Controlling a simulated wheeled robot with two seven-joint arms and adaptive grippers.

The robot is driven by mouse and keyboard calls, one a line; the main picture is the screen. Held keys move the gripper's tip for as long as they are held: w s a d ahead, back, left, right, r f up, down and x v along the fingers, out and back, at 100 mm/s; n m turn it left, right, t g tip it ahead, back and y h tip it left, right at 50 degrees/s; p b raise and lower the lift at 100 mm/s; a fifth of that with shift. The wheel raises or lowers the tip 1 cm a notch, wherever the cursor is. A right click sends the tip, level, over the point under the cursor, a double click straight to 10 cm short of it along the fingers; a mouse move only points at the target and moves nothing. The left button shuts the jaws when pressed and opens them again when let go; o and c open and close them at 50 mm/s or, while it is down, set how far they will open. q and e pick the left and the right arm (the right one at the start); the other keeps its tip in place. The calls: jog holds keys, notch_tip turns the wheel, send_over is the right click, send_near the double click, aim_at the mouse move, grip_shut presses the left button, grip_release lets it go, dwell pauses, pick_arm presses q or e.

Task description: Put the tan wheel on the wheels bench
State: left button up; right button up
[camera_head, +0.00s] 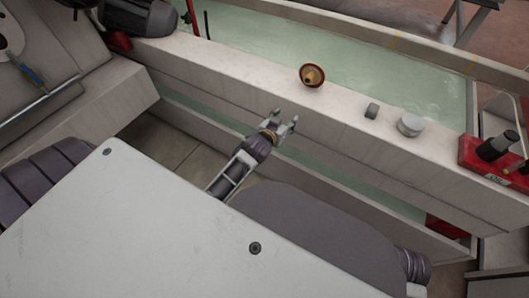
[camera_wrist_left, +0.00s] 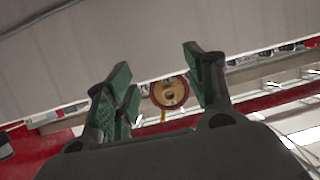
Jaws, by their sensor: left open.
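The tan wheel (camera_head: 312,75), a cone-like tan piece with a dark red rim, sits on the pale ledge beside the water-filled trough. My left gripper (camera_head: 285,119) is open and empty, short of the wheel and apart from it, by the near edge of the ledge. In the left wrist view the tan wheel (camera_wrist_left: 169,93) shows beyond and between the open green-padded fingers (camera_wrist_left: 160,85). I cannot pick out which surface is the wheels bench. My right gripper is not in view.
On the ledge (camera_head: 345,115) to the right stand a small grey block (camera_head: 372,111), a white round piece (camera_head: 410,125) and a red tray with a black cylinder (camera_head: 497,146). A dark rounded machine part (camera_head: 140,16) is at upper left.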

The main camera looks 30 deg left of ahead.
pick_arm(q)
jog(key=s+d+f+m+g, duration=0.1)
jog(key=s+d+f+g, duration=0.1)
jog(key=s, duration=0.6)
jog(key=s+d+f+m+g+h, duration=0.1)
jog(key=s+d+f+g, duration=0.1)
jog(key=s+f+g, duration=0.3)
jog(key=s+d+f+g, duration=0.2)
jog(key=s+f+g, duration=0.2)
jog(key=s, duration=0.9)
jog(key=shift+s+m+h, duration=0.15)
jog(key=shift+m+h, duration=0.25)
jog(key=shift+d, duration=0.1)
